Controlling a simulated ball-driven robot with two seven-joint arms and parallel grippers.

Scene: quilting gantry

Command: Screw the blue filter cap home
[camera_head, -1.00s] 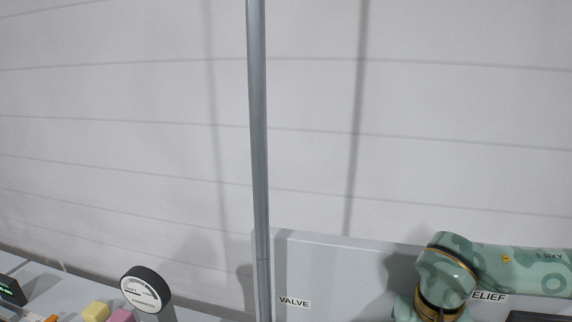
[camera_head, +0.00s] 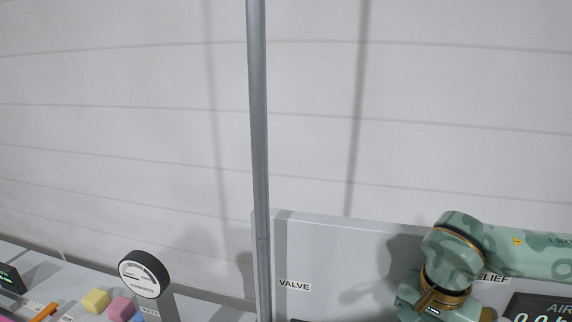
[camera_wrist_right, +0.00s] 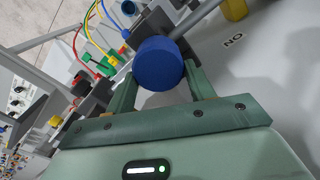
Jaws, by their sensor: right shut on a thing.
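The blue filter cap (camera_wrist_right: 158,62) is a round, dark blue knob in the right wrist view. My right gripper (camera_wrist_right: 160,76) has a green finger on each side of it and is shut on it. Behind the cap is a dark fitting, mostly hidden by the cap; I cannot tell how far the cap is screwed on. In the head view only my right arm shows at the lower right, and neither the cap nor the right gripper is visible. My left gripper is in neither current view.
A grey panel (camera_head: 325,250) with VALVE and RELIEF labels stands behind my right arm. A grey upright pole (camera_head: 259,150) rises before it. A round gauge (camera_head: 140,277) and coloured blocks (camera_head: 96,300) are at lower left. Coloured hoses (camera_wrist_right: 92,32) run near the cap.

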